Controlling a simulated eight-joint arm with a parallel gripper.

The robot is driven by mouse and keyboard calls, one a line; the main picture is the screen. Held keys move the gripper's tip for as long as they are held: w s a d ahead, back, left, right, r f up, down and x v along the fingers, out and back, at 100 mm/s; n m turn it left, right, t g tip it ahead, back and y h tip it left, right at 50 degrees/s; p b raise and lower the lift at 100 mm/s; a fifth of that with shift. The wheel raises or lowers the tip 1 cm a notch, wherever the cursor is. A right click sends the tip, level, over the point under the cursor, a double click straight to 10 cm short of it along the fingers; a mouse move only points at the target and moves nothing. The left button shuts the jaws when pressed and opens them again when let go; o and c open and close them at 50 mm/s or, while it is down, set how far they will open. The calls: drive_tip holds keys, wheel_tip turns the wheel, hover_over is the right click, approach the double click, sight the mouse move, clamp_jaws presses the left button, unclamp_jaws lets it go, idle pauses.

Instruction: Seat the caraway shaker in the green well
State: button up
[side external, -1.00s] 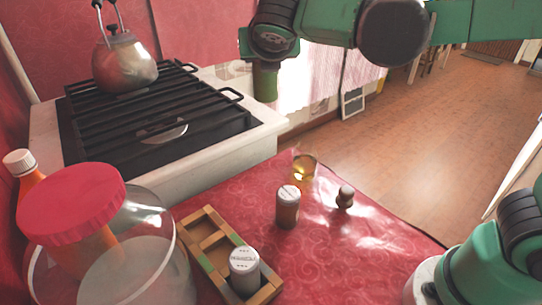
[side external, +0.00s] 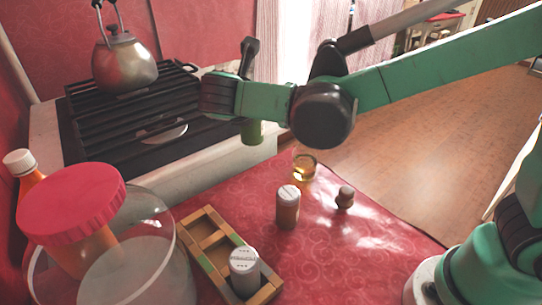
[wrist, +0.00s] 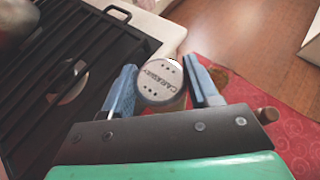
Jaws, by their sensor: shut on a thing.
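The caraway shaker (wrist: 158,82) is between my gripper's blue fingers (wrist: 162,88), its pale lid reading CARAWAY toward the wrist camera. In the side view its greenish body (side external: 252,133) hangs below my gripper, in front of the stove's right side and clear of the counter. A wooden rack (side external: 192,235) lies on the red oilcloth, with green marks (side external: 236,239) on its rim near the middle. Its far and middle compartments look empty. Another white-lidded shaker (side external: 244,268) stands in the near compartment. I cannot tell for certain which compartment is the green well.
A white-lidded shaker (side external: 287,208), a glass of yellow liquid (side external: 304,168) and a small brown-topped item (side external: 345,197) stand right of the rack. A big red-lidded jar (side external: 72,205) and an orange bottle (side external: 28,175) stand left. The stove (side external: 160,125) with a kettle (side external: 124,65) is behind.

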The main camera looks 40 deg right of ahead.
wheel_tip(320, 180, down, 13)
drive_tip(key=shift+f, duration=0.1)
idle(0.4)
drive_tip(key=shift+f, duration=0.15)
drive_tip(key=o, duration=1.3)
